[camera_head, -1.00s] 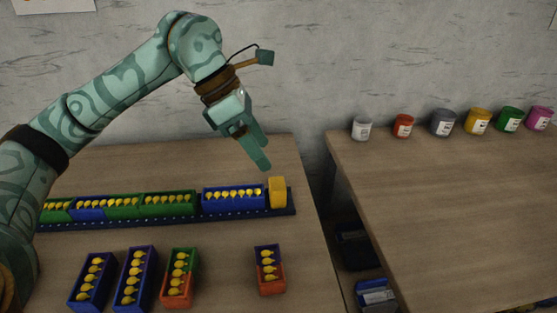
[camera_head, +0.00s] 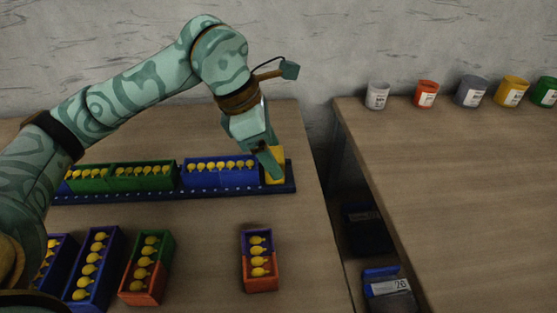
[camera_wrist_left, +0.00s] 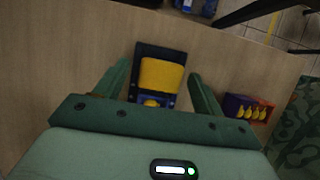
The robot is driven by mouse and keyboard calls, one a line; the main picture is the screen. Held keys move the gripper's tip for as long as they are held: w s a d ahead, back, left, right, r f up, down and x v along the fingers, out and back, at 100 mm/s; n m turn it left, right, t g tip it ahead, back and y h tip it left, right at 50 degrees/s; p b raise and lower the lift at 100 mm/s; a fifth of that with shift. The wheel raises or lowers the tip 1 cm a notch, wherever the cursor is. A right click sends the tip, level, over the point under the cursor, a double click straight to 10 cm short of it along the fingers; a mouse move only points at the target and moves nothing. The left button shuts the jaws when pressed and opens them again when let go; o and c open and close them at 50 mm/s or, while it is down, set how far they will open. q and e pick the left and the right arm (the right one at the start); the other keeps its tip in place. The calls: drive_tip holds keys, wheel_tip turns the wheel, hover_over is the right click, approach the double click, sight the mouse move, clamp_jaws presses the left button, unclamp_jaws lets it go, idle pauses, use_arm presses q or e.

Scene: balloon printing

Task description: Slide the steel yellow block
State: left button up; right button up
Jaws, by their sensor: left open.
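The yellow block (camera_head: 275,172) stands at the right end of the dark blue rail (camera_head: 230,192) on the left table. In the left wrist view the yellow block (camera_wrist_left: 161,76) lies between the two fingers, with bare gaps visible on both sides. My left gripper (camera_head: 272,165) is open and reaches down over the block, hiding part of it in the head view; its fingers (camera_wrist_left: 158,82) also show in the wrist view. Blue boxes (camera_head: 220,175) of yellow balloons sit on the rail left of the block. My right gripper is not in view.
Green boxes (camera_head: 142,178) of balloons sit further left on the rail. Several loose balloon boxes stand in front, including a purple-and-orange one (camera_head: 260,275). Paint jars (camera_head: 378,95) line the right table, across a gap from the left table.

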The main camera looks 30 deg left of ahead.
use_arm(q)
drive_tip(key=shift+x, duration=0.85)
